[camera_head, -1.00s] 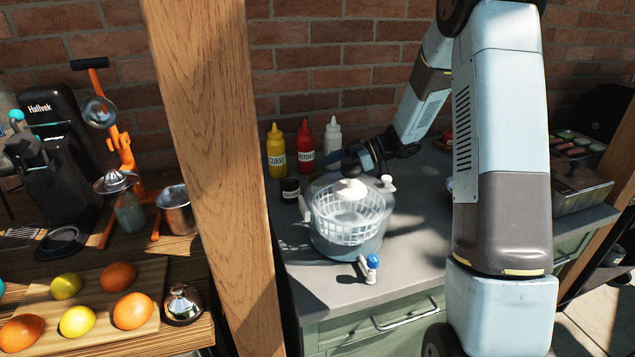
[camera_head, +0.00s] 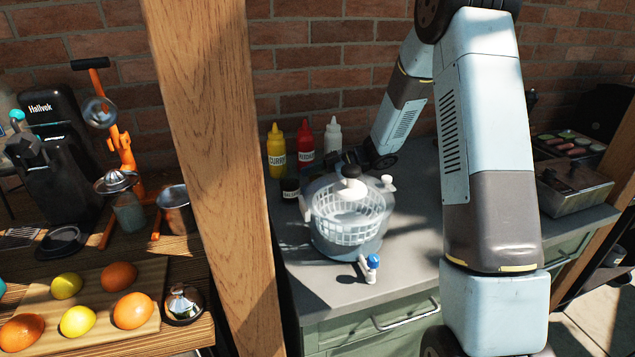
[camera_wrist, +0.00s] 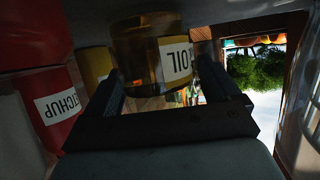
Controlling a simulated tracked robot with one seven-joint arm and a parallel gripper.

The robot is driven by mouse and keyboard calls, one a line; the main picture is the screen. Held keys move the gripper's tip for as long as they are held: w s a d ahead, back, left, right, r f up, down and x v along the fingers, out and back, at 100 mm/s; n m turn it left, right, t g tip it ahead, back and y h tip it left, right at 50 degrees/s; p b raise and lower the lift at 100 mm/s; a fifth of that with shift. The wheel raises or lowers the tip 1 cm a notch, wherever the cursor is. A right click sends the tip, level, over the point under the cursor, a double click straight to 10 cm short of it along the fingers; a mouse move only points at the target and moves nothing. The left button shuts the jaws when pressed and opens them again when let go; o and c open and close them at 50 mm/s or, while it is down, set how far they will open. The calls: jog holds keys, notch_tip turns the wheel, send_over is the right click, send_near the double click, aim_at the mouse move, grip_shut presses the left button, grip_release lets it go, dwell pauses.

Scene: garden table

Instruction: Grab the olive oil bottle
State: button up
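The olive oil bottle (camera_wrist: 148,48) shows in the wrist view as amber glass with a white label reading "OIL", upside down in the picture. My gripper (camera_wrist: 158,70) is open, with one finger to each side of the bottle's outline. I cannot tell whether the fingers touch it. In the head view, my wrist (camera_head: 378,155) is low over the grey counter behind the salad spinner, and the fingers are mostly hidden. I cannot make out the oil bottle clearly in the head view.
A salad spinner (camera_head: 347,222) stands in front of my wrist. Yellow curry (camera_head: 277,155), red ketchup (camera_head: 305,150) and white (camera_head: 333,140) bottles stand near the brick wall. A small dark labelled container (camera_head: 290,188) is at the left. A wooden post (camera_head: 212,150) rises left of the counter.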

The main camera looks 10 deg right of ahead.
jog(key=c, duration=1.2)
jog(key=shift+r, duration=0.15)
